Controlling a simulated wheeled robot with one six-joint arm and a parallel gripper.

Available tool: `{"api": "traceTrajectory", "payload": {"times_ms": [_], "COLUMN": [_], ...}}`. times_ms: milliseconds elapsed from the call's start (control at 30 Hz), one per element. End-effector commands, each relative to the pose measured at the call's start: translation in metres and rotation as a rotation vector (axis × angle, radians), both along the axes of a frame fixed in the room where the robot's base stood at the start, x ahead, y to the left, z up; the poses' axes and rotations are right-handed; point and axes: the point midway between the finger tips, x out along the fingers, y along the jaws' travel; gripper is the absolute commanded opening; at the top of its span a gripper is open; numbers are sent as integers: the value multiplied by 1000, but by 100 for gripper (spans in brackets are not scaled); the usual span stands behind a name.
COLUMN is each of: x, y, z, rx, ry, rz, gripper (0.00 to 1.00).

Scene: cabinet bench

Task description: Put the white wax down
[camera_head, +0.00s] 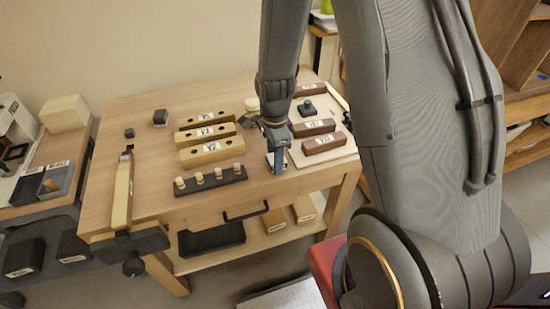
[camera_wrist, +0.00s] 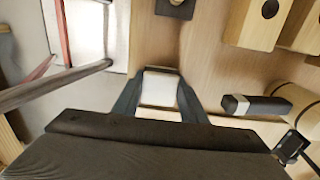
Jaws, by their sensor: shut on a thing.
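The white wax is a small pale block (camera_wrist: 158,90) between the two fingers of my gripper (camera_wrist: 158,76) in the wrist view. My gripper is shut on it. In the head view my gripper (camera_head: 277,158) points down over the front right part of the wooden bench top (camera_head: 150,180), near the front edge. A bit of white shows at the fingers there, mostly hidden by them. I cannot tell whether the wax touches the bench top.
A dark rack (camera_head: 211,181) with several pegs stands left of my gripper. Pale labelled blocks (camera_head: 212,151) lie behind it. A light board (camera_head: 343,152) with brown blocks lies to the right. A clamp (camera_head: 124,195) sits at the left. A black handle (camera_head: 246,213) juts out below the front edge.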

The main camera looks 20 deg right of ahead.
Motion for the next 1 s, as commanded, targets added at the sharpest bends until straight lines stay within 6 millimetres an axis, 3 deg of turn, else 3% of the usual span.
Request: {"api": "traceTrajectory", "payload": {"times_ms": [200, 233, 333, 733, 1000], "x": [0, 0, 0, 1, 2], "y": [0, 0, 0, 0, 0], "z": [-3, -3, -3, 3, 36], "rx": [0, 0, 0, 0, 0], "ry": [1, 1, 0, -2, -5], "rz": [0, 0, 0, 0, 0], "gripper": [14, 42, 57, 57, 57]}}
